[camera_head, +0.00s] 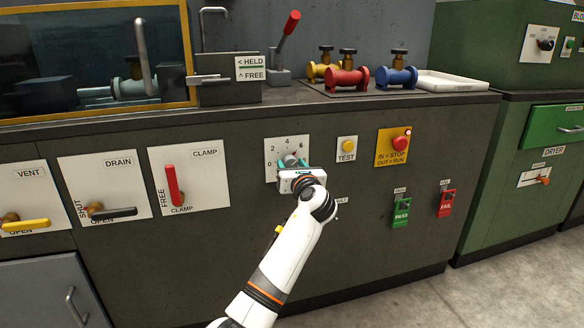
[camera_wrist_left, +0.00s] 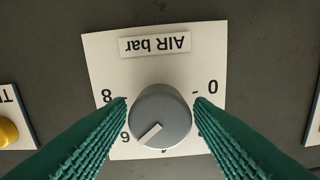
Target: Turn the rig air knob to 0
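The rig air knob (camera_wrist_left: 160,118) is a round grey dial on a white plate marked "AIR bar" (camera_wrist_left: 155,44), upside down in the left wrist view. Its white pointer line slants to the lower left there, between the 6 and the 4. The 0 is on the right side of the plate. In the head view the knob (camera_head: 291,159) is partly hidden by my left gripper (camera_head: 292,166). The green fingers of my left gripper (camera_wrist_left: 160,104) are open on either side of the knob, with narrow gaps showing. My right gripper is not in view.
Beside the plate are a yellow TEST button (camera_head: 347,145) and a red stop button (camera_head: 401,142). The red clamp lever (camera_head: 172,185) is to the left. PASS (camera_head: 401,212) and FAIL (camera_head: 446,203) tags hang at the lower right. Coloured valves stand on the bench above.

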